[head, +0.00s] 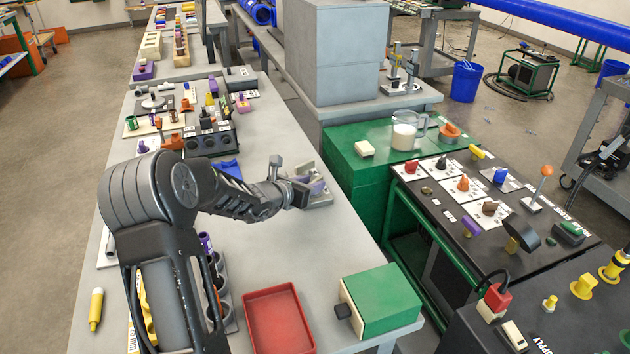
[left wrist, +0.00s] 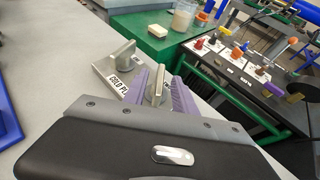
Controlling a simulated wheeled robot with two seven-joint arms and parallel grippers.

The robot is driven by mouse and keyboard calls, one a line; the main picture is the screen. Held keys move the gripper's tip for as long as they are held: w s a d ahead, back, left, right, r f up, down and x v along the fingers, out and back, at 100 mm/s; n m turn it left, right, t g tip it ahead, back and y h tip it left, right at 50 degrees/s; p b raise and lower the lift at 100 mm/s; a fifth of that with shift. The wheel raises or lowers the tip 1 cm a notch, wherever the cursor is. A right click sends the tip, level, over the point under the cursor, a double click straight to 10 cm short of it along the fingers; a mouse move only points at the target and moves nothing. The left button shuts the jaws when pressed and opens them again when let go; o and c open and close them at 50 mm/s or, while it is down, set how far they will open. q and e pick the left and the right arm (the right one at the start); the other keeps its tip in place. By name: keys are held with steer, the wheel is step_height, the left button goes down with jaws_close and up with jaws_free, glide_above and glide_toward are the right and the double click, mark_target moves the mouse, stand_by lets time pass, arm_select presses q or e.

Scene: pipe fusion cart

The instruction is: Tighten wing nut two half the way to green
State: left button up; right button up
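A grey plate (left wrist: 104,68) with a label reading "COLD P", its end hidden, carries two grey wing nuts. One wing nut (left wrist: 123,56) stands clear at its far left end. The other wing nut (left wrist: 157,87) stands between the purple fingers of my left gripper (left wrist: 159,92). The fingers look apart, with a gap beside the wing. Whether a finger touches it I cannot tell. In the head view my left gripper (head: 304,188) is at the plate (head: 321,200), on the grey bench, and hides much of it. No green mark shows on the plate. My right gripper is out of view.
A red tray (head: 279,320) and a green-topped box (head: 383,299) stand nearer on the bench. A black block with knobs (head: 210,141) and a blue part (head: 226,170) lie to the left. A green cabinet (head: 358,180) stands beyond the bench's right edge.

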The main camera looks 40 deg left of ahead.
arm_select(q)
steer(key=shift+x, duration=1.2)
jaws_close()
